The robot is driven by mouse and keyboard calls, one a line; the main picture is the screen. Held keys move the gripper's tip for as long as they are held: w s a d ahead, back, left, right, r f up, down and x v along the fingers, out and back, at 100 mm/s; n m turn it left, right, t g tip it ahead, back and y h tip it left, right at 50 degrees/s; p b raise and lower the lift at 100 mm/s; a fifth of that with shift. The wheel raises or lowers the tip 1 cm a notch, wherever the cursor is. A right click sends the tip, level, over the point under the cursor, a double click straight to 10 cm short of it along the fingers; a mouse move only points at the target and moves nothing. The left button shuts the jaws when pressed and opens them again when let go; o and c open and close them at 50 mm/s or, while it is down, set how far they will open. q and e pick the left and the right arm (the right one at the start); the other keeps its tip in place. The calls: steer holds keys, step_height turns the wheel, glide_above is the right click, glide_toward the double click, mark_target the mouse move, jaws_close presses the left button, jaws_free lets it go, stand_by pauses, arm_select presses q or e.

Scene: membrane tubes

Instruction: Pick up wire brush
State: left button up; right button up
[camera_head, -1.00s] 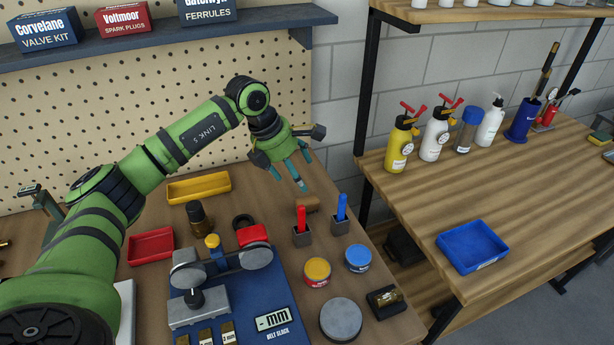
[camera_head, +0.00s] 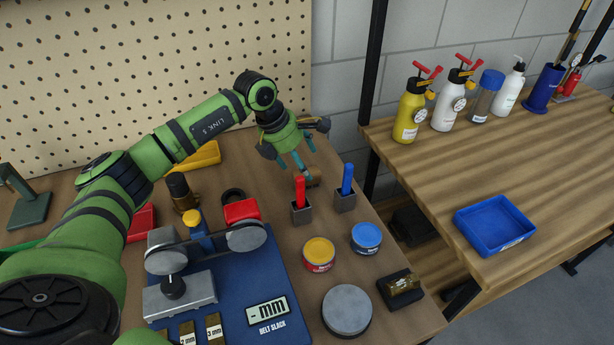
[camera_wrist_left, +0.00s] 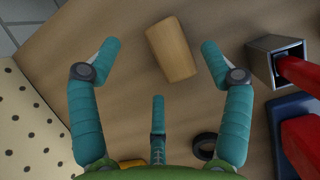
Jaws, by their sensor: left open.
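A small tan wooden block (camera_head: 312,180), which looks like the wire brush, lies on the workbench near its back right edge. No bristles show. It also shows in the left wrist view (camera_wrist_left: 172,50), slightly tilted, at the top centre. My left gripper (camera_head: 300,176) points down just above and beside the block and partly covers it in the head view. In the left wrist view my left gripper (camera_wrist_left: 160,62) has its teal fingers spread wide and empty, with the block between and beyond the two upper fingertips, apart from them. My right gripper is not in view.
Grey holders with a red handle (camera_head: 300,192) and a blue handle (camera_head: 347,180) stand close in front of the block. A black ring (camera_head: 233,196), tins (camera_head: 319,254) and a blue belt gauge (camera_head: 270,280) lie nearer. A pegboard (camera_head: 150,80) rises behind.

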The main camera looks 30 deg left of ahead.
arm_select(q)
steer(key=p+x, duration=0.1)
steer(key=x, duration=0.2)
steer(key=shift+s+d+f, duration=0.15)
steer(key=shift+d, duration=0.1)
steer(key=shift+f, duration=0.25)
steer(key=shift+r, duration=0.1)
steer(key=c, duration=1.3)
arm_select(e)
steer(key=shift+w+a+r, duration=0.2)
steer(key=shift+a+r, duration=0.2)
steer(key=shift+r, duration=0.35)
arm_select(q)
step_height(320, 180, up, 9)
steer(key=shift+f+b, duration=0.1)
steer(key=shift+b, duration=1.1)
steer(key=shift+r, duration=0.6)
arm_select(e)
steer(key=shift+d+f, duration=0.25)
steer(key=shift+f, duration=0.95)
